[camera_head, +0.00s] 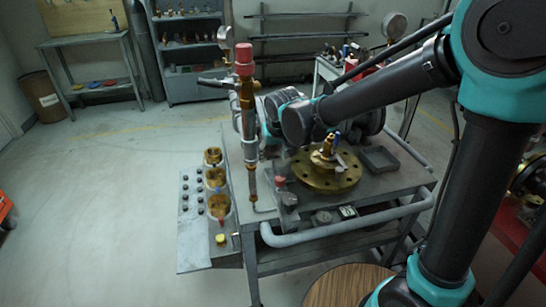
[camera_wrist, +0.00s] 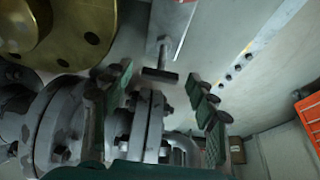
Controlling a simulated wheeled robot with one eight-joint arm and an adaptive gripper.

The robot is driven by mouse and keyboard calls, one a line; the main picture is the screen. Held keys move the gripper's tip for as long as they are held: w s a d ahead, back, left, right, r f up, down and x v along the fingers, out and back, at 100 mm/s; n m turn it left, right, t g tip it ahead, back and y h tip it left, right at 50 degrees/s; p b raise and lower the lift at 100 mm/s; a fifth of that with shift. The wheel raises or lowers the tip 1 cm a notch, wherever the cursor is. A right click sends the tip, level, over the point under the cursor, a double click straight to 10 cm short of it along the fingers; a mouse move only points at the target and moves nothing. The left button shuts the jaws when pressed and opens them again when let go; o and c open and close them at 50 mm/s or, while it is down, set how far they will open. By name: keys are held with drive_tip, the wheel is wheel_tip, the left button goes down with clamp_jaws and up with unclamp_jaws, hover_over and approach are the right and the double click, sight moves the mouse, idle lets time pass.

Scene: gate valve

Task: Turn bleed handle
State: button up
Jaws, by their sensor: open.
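My gripper (camera_wrist: 160,78) is open in the wrist view, with its two green-padded fingers apart and nothing held between them. A dark crossbar on a metal stem, perhaps the bleed handle (camera_wrist: 156,74), shows just beyond and between the fingertips; I cannot tell if it touches them. A grey flanged pipe (camera_wrist: 150,125) lies behind the fingers. The fingers are hard to make out there. A small brass valve with a blue-tipped lever (camera_head: 328,149) stands on a brass flange (camera_head: 325,178).
The equipment stands on a grey metal cart (camera_head: 385,195) with a tube rail (camera_head: 345,226) along its front. A side panel (camera_head: 193,240) carries several knobs and brass fittings. A dark tray (camera_head: 379,160) lies right of the flange. Open floor (camera_head: 110,200) lies to the left.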

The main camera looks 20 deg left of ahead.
drive_tip(key=shift+w+a+f, duration=0.15)
drive_tip(key=shift+w+f, duration=0.05)
drive_tip(key=shift+f, duration=0.4)
drive_tip(key=shift+c, duration=0.3)
drive_tip(key=c, duration=1.1)
